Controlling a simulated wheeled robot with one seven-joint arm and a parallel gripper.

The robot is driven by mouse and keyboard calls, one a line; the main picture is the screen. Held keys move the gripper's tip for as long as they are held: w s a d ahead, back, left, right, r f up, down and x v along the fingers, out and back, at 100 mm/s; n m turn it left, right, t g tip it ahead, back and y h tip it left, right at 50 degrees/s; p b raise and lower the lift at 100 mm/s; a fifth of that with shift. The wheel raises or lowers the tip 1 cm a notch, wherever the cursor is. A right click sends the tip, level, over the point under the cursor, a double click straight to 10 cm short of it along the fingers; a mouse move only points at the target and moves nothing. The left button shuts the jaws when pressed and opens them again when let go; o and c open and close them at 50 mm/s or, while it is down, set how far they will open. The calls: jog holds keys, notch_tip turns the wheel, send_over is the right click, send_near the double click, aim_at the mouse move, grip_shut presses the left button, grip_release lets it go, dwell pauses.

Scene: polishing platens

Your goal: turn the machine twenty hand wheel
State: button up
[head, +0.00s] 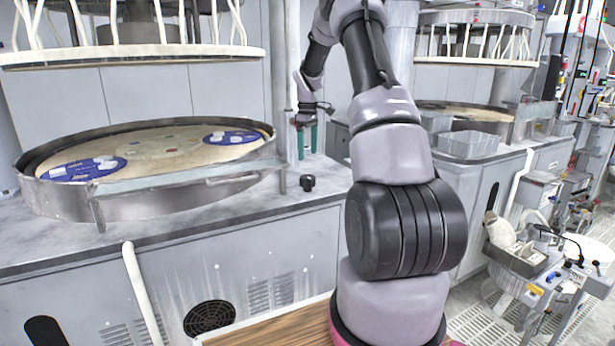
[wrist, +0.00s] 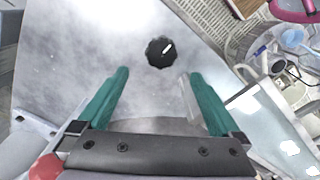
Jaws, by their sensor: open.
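The hand wheel (head: 307,183) is a small black knob on the grey machine top, right of the round platen basin. In the wrist view the black hand wheel (wrist: 160,52) shows from above, with a small white mark on it. My gripper (head: 307,140) is above and slightly behind the wheel in the head view, pointing down. Its two green fingers (wrist: 157,95) are apart with nothing between them. The wheel lies beyond the fingertips in the wrist view, roughly centred between them, and is not touched.
A round metal basin (head: 100,208) with a pale platen and blue discs stands left of the wheel. A vertical grey post (head: 291,60) rises near my gripper. A clear bin (head: 468,146) sits on the right-hand machine. The grey counter (head: 240,205) around the wheel is mostly bare.

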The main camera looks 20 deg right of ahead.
aim_at(307, 176)
notch_tip(307, 176, down, 10)
jog(key=shift+s+a+r, duration=0.1)
jog(key=shift+r, duration=0.05)
dwell(0.3)
jog(key=c, duration=1.3)
